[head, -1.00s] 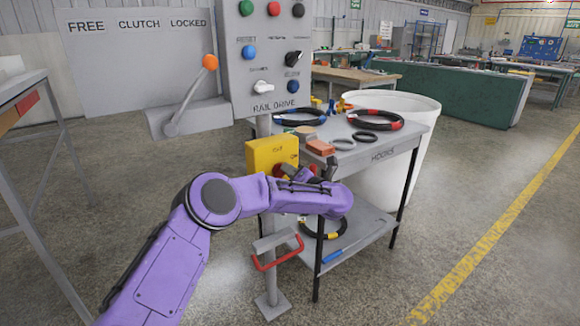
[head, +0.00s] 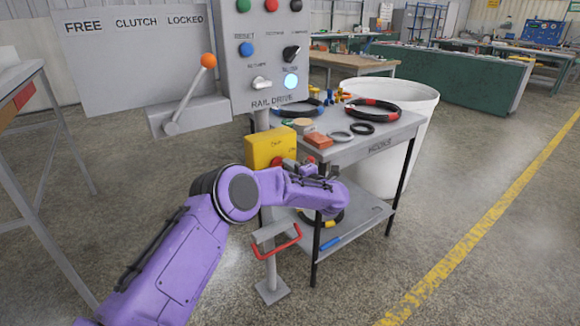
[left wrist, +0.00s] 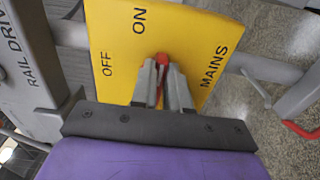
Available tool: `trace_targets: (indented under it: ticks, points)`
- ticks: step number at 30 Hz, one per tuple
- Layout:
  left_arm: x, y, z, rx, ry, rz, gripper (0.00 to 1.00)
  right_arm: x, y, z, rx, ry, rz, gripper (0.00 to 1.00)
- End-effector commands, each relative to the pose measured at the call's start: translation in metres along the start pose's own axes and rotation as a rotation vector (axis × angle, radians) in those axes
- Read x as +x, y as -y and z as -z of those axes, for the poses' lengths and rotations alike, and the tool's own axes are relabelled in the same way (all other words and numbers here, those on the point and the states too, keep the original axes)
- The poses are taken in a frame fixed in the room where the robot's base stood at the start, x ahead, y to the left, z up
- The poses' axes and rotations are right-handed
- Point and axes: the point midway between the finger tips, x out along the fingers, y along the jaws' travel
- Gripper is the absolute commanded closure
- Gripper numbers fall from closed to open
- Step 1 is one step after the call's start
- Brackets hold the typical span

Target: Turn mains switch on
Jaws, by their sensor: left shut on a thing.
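The yellow mains switch box (head: 266,149) is on the grey post below the rail drive panel. In the left wrist view its yellow face (left wrist: 205,35) reads OFF, ON and MAINS. My left gripper (left wrist: 162,66) is shut on the red switch handle (left wrist: 161,60), with a finger on each side of it. The fingers hide part of the handle, so I cannot tell its exact angle. In the head view my left gripper (head: 291,168) is at the box's right side. A lamp (head: 291,81) on the panel glows bright white-blue. My right gripper is not in view.
The rail drive panel (head: 232,105) stands above the box, with a clutch lever (head: 190,95) to its left. A grey hooks table (head: 378,141) with hoses and rings is close on the right. A red handle (head: 277,243) sits low on the post.

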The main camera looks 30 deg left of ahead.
Motion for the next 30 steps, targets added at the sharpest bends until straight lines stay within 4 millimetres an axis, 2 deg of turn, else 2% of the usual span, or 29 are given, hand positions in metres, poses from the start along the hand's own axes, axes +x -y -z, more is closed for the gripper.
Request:
trace_targets:
  ticks: [14,15,17,26,30]
  points:
    - [-0.001,0.004,0.001,0.018,-0.002,0.006,1.00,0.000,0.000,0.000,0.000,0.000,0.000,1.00]
    - [-0.001,0.004,0.001,0.018,-0.002,0.006,0.79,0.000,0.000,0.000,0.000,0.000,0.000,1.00]
    - [-0.001,0.004,0.001,0.018,-0.001,0.005,0.60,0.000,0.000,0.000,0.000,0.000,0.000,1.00]
    - [-0.002,0.002,0.000,0.014,0.001,0.002,0.60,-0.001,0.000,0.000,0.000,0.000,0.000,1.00]
    - [-0.022,0.001,-0.001,0.016,0.005,0.001,0.60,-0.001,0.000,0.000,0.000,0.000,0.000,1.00]
